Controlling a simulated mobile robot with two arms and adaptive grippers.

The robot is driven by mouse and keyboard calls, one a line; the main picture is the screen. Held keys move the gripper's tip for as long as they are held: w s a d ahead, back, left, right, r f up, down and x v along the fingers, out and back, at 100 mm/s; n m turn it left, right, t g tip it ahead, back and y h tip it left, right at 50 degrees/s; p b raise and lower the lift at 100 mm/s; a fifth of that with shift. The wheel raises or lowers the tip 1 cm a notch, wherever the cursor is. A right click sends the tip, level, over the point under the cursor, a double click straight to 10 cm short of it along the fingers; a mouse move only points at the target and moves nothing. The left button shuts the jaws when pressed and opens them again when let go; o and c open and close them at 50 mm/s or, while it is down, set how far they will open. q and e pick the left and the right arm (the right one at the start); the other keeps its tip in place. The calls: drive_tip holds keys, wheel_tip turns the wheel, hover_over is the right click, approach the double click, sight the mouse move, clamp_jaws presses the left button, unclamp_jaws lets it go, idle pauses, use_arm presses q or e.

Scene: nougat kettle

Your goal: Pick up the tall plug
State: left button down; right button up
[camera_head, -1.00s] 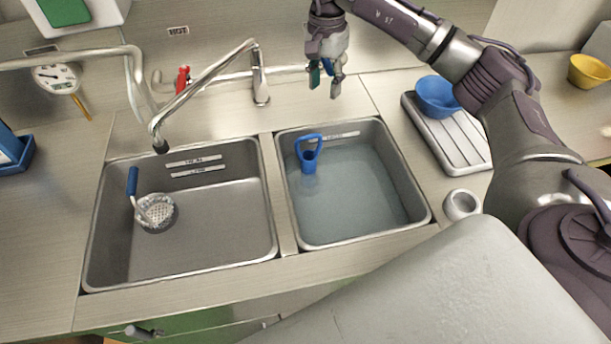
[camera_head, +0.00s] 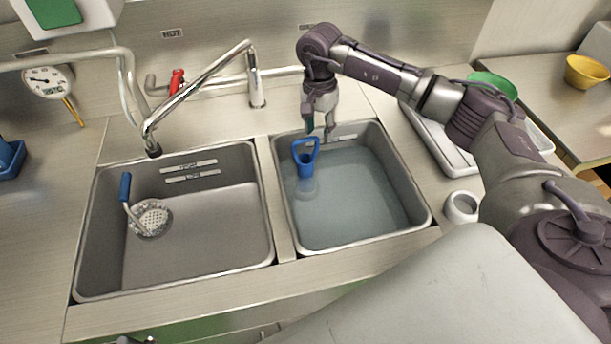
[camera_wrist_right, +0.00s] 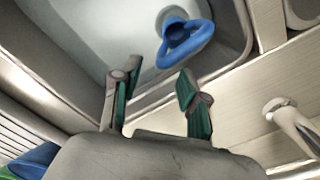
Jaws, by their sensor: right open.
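The tall plug (camera_head: 305,158) is blue with a loop handle and stands upright at the back left of the right basin (camera_head: 425,205), its lower part in the water. In the right wrist view the plug's loop handle (camera_wrist_right: 187,46) shows beyond the fingertips, nearer the right finger. My right gripper (camera_head: 320,128) is open and empty, pointing down above the back edge of the right basin, just behind and above the plug. Its two green-padded fingers also show in the right wrist view (camera_wrist_right: 155,88), apart from the plug. My left gripper is not in view.
The left basin (camera_head: 180,275) holds a strainer (camera_head: 150,218) with a blue handle. A tap (camera_head: 200,82) reaches over the left basin. A white cup (camera_head: 461,207) stands right of the right basin. A green bowl (camera_head: 493,83) and a drain tray (camera_head: 440,145) are partly behind my arm.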

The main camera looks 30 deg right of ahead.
sight(317, 146)
drive_tip(key=f, duration=0.1)
drive_tip(key=f+p, duration=0.1)
drive_tip(key=f, duration=0.1)
drive_tip(key=shift+s+a+f+p, duration=0.15)
drive_tip(key=shift+a+f+p, duration=0.15)
drive_tip(key=shift+f, duration=0.55)
clamp_jaws()
